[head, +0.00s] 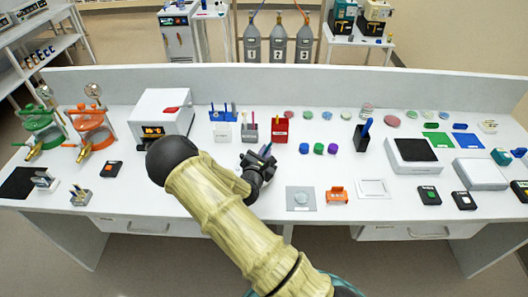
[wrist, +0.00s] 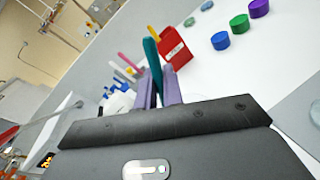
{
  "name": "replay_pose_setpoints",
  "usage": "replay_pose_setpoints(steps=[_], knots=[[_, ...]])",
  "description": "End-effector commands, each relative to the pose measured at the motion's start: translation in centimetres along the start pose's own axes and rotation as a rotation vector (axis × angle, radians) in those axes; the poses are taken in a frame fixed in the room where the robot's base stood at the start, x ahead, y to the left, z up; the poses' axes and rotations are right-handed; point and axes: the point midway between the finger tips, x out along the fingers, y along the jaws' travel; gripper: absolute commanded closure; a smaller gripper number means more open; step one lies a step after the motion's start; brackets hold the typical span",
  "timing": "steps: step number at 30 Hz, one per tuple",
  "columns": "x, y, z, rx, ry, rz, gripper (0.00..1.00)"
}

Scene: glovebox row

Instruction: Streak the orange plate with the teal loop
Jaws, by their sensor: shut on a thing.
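My gripper (head: 262,156) is above the bench's middle, in front of the red holder. In the wrist view its purple fingers (wrist: 158,84) are shut on the teal loop (wrist: 152,60), a flat teal handle that sticks up from between them. The loop's wire end cannot be made out. Several small round dishes stand along the back of the bench, among them a reddish dish (head: 289,114) and a pink dish (head: 392,121). I cannot tell any of them as clearly orange. A pale round dish (head: 301,198) lies on a grey square pad (head: 291,205) at the front.
The red holder (head: 281,130) and a grey holder (head: 250,133) stand behind my gripper. An orange rack (head: 337,195) and a white frame (head: 373,188) are at the front. A black holder (head: 361,138) stands further right.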

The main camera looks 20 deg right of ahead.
Motion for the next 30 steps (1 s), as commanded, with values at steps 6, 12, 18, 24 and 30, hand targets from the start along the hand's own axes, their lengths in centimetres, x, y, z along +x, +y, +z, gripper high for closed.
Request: replay_pose_setpoints(steps=[6, 12, 18, 24, 30], knots=[[-0.01, 0.0, -0.02, 0.0, 0.0, 0.0, 1.0], [0.05, -0.19, 0.11, 0.0, 0.0, 0.0, 1.0], [0.15, -0.53, 0.27, -0.001, 0.001, 0.0, 1.0], [0.2, -0.71, 0.33, 0.0, 0.001, 0.0, 1.0], [0.2, -0.7, 0.32, 0.0, 0.001, 0.0, 1.0]])
